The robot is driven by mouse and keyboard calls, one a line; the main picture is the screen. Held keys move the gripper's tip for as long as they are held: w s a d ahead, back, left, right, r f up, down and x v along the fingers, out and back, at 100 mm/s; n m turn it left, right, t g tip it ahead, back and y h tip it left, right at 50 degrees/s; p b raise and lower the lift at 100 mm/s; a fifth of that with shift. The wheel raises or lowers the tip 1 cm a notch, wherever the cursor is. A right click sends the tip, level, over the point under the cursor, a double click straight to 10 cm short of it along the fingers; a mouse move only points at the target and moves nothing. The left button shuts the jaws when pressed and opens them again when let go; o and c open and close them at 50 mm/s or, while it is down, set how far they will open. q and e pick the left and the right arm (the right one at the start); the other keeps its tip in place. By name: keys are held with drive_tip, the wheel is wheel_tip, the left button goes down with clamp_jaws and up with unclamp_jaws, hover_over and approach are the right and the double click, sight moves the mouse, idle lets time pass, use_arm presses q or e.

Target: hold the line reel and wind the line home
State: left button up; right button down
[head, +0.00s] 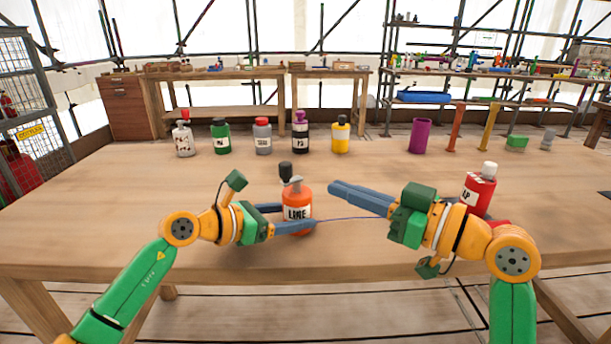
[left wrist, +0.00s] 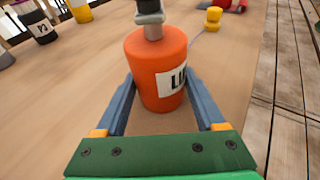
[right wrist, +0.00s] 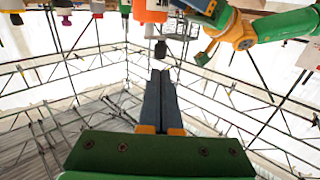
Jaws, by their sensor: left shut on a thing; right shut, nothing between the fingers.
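The line reel (head: 297,200) is an orange cylinder with a white LINE label, standing upright on the table. A grey crank with a dark knob (head: 286,170) sits on its top. My left gripper (head: 298,216) is shut on the reel's body, one finger on each side, as the left wrist view (left wrist: 158,70) also shows. A thin purple line (head: 345,218) runs from the reel to the right, passing behind my right arm. In the left wrist view it reaches a yellow spool-shaped piece (left wrist: 213,17). My right gripper (head: 334,187) is shut and empty, right of the crank and apart from it.
A red bottle (head: 479,192) stands behind my right forearm. Several labelled bottles, including a yellow one (head: 340,136), line the table's back edge. A purple cup (head: 420,136) and other items stand at back right. The table's middle behind the reel is clear.

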sight(285, 172)
drive_tip(key=x, duration=0.8)
drive_tip(key=shift+a+f+m+t+h, duration=0.1)
drive_tip(key=shift+a+m+t+h, duration=0.1)
drive_tip(key=shift+m+t+h, duration=0.25)
drive_tip(key=shift+s+a+m+t+h, duration=0.15)
drive_tip(key=shift+a+m+t+h, duration=0.25)
drive_tip(key=shift+m+t+h, duration=0.55)
drive_tip(key=m+t+h, duration=0.1)
drive_tip(key=a+m+h, duration=0.1)
drive_tip(key=h, duration=0.1)
drive_tip(key=m+t+h, duration=0.1)
drive_tip(key=shift+a+t+h, duration=0.3)
drive_tip(key=shift+h, duration=0.1)
drive_tip(key=shift+w+a+m+h, duration=0.3)
drive_tip(key=shift+w+a, duration=0.3)
drive_tip(key=shift+a, duration=0.3)
drive_tip(key=shift+w+a, duration=0.2)
drive_tip(key=shift+w, duration=0.05)
